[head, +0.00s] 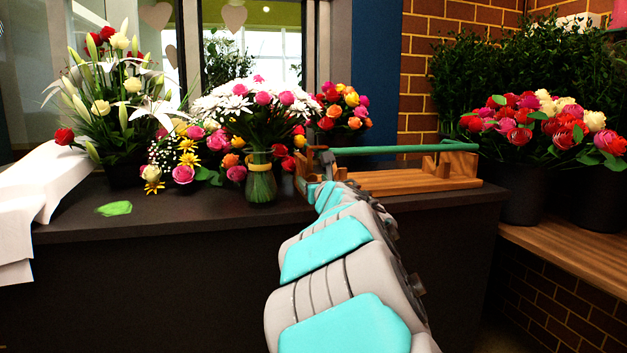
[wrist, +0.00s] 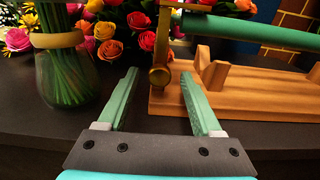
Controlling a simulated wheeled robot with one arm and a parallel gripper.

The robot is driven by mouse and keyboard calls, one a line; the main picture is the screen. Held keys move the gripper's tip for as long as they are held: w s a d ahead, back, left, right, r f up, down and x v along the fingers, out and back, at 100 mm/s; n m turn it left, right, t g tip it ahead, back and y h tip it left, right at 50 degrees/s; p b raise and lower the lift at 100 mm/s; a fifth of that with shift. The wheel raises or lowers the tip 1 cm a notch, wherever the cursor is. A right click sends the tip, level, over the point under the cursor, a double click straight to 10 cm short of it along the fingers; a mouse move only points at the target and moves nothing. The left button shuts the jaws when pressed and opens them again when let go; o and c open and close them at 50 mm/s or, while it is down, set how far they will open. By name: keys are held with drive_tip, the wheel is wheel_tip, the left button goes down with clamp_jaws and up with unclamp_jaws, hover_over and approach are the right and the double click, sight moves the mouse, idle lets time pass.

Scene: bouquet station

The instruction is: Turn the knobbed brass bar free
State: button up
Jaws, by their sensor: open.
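The knobbed brass bar (wrist: 163,42) stands roughly upright in the wrist view, at the left end of a green rod (wrist: 255,32). Its round knob is at the lower end, beside the left end of a wooden stand (wrist: 250,108). The bar's upper end runs out of the picture. My gripper (wrist: 159,74) is open, with one green finger left and one right of the knob as seen; I cannot tell whether either touches it. In the head view the wooden stand (head: 420,182) and rod (head: 400,150) show beyond my arm, which hides most of my gripper.
A glass vase (head: 260,180) of flowers stands close to the left; it also shows in the wrist view (wrist: 68,75). More bouquets line the dark counter (head: 200,208). White paper (head: 45,185) lies at far left, and black flower buckets (head: 510,190) stand right.

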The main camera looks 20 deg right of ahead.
drive_tip(key=shift+w, duration=0.25)
drive_tip(key=shift+c, duration=0.2)
clamp_jaws()
idle(0.3)
idle(0.8)
